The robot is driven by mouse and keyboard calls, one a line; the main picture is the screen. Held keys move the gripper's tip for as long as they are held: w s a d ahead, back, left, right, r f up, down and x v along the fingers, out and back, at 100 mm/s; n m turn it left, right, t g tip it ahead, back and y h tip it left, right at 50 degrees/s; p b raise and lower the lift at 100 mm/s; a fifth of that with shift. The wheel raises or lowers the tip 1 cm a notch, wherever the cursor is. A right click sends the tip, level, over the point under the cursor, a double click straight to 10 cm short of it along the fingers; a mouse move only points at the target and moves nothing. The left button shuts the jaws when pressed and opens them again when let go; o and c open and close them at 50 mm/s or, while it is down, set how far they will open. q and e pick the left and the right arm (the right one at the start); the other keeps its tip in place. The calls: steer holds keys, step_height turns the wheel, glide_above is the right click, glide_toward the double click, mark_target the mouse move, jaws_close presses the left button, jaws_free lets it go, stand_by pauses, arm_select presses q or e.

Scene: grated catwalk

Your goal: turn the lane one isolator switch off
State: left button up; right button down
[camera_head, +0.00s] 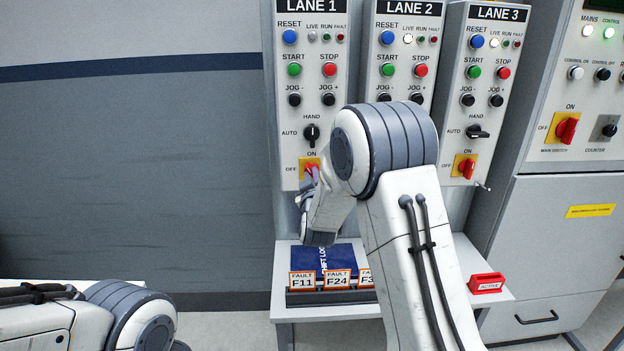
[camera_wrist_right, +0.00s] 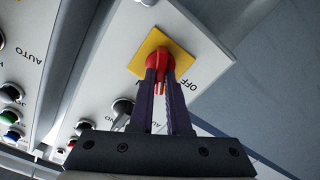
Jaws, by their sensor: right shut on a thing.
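The lane one isolator switch is a red rotary handle (camera_head: 311,169) on a yellow plate at the foot of the LANE 1 panel (camera_head: 285,178). ON is printed above it and OFF to its left. My right gripper (camera_head: 310,180) is at this handle, partly hidden by my own wrist. In the right wrist view, the dark fingers of my right gripper (camera_wrist_right: 164,88) are shut on the red handle (camera_wrist_right: 160,60), one on each side. The handle's exact angle is hard to tell. Of my left arm only a link shows at lower left; its gripper is out of view.
LANE 2 (camera_head: 408,40) and LANE 3 (camera_head: 490,50) panels stand to the right, with a similar red isolator (camera_head: 466,168) on LANE 3. Below is a shelf with fault cards (camera_head: 337,280) and a red ACTIVE block (camera_head: 487,283). The wall at left is bare.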

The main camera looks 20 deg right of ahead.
steer(key=n, duration=1.1)
steer(key=shift+a+f, duration=0.15)
steer(key=shift+f, duration=0.1)
steer(key=shift+n, duration=0.4)
steer(key=c, duration=0.9)
jaws_free()
steer(key=b+v, duration=0.1)
steer(key=v, duration=0.9)
steer(key=shift+s, duration=0.25)
steer(key=shift+a, duration=0.15)
